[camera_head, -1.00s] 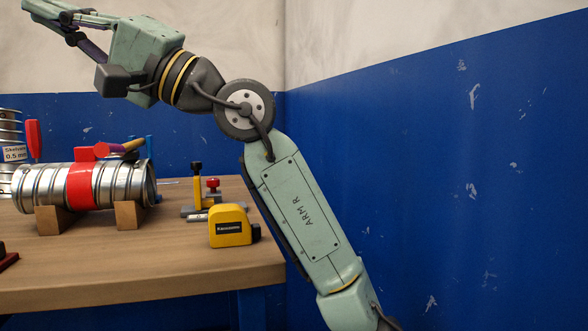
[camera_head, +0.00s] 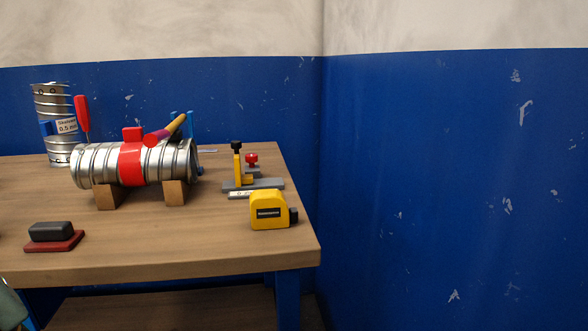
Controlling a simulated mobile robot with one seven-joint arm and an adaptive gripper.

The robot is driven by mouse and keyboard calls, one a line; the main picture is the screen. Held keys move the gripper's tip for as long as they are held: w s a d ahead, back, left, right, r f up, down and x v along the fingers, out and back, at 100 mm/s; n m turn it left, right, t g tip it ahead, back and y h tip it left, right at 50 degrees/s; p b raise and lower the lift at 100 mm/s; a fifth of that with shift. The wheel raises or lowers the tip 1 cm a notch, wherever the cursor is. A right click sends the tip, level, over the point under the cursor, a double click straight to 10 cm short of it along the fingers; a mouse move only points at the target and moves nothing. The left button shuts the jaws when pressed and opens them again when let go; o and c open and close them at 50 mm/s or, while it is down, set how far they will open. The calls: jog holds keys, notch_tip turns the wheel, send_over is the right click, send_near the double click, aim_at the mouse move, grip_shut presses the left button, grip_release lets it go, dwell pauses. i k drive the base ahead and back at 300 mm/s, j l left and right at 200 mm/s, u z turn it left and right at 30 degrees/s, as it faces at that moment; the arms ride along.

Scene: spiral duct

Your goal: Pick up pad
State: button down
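The pad (camera_head: 50,231) appears to be the dark grey block with rounded edges on a flat dark red base. It lies on the wooden workbench (camera_head: 190,240), near its front edge at the left of the head view. Nothing touches it from above. My gripper is out of view.
A spiral duct (camera_head: 104,165) with a red band rests on wooden blocks behind the pad. Another duct piece (camera_head: 55,105) stands upright behind it. A yellow tape measure (camera_head: 268,212) and a clamp (camera_head: 237,165) are at the right. The front middle of the bench is clear.

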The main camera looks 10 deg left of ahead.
aim_at(61, 235)
jog(key=u, duration=1.3)
jog(key=i+j+z, duration=0.15)
jog(key=j, duration=0.2)
jog(key=i, duration=0.45)
